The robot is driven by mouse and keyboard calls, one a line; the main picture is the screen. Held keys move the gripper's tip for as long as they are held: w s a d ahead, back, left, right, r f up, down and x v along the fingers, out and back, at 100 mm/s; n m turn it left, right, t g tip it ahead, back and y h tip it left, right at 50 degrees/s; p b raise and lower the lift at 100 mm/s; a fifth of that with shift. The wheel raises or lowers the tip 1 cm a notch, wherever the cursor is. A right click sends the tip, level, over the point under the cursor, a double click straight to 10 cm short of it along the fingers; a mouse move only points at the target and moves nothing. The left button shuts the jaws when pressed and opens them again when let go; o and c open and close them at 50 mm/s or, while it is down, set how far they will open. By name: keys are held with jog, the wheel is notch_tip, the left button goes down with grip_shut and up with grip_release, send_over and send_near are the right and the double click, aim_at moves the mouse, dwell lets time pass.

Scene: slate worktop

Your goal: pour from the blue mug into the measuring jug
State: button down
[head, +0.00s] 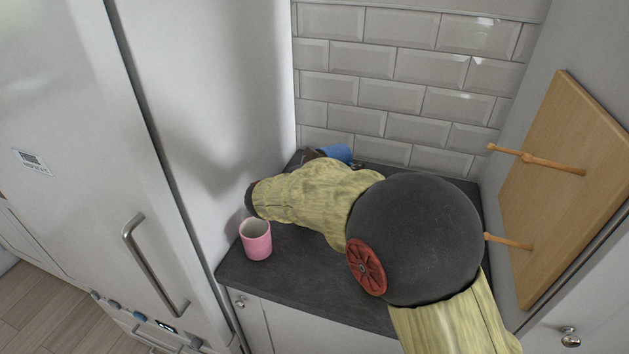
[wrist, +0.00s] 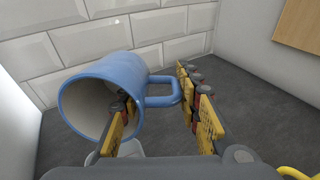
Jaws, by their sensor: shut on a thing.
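The blue mug (wrist: 105,80) is tipped well over in the wrist view, its mouth facing the lower left and its handle on the right. My gripper (wrist: 156,96) is shut on it, one finger at the mouth and the other beyond the handle. In the head view the blue mug (head: 336,152) shows only in part, behind my arm at the back of the worktop. A pale, clear rim, probably the measuring jug (wrist: 130,149), shows below the mug's mouth in the wrist view. Most of it is hidden by my gripper. I cannot see any contents or flow.
A pink mug (head: 257,242) stands upright at the front left of the slate worktop (head: 300,275). A tiled wall closes the back, and a white panel stands on the left. A wooden board (head: 565,190) with pegs is on the right wall. Bare worktop shows right of the gripper.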

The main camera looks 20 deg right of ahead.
jog(key=y+p, duration=0.1)
jog(key=p, duration=0.2)
jog(key=d+f+g+y+p, duration=0.1)
jog(key=p, duration=0.2)
jog(key=shift+w+d, duration=0.15)
jog(key=shift+w, duration=0.1)
jog(key=shift+f+y+p, duration=0.3)
jog(key=shift+f+p, duration=0.05)
jog(key=shift+f, duration=0.15)
jog(key=shift+g+p, duration=0.3)
jog(key=shift+p, duration=0.5)
jog(key=shift+f+y+p, duration=0.1)
jog(key=shift+y+p, duration=0.3)
jog(key=y+p, duration=0.1)
jog(key=p, duration=0.3)
jog(key=shift+f+g, duration=0.2)
jog(key=shift+g, duration=0.2)
jog(key=y+p, duration=0.1)
jog(key=p, duration=0.4)
jog(key=shift+r+g+y, duration=0.15)
jog(key=shift+g+y, duration=0.15)
jog(key=shift+g, duration=0.1)
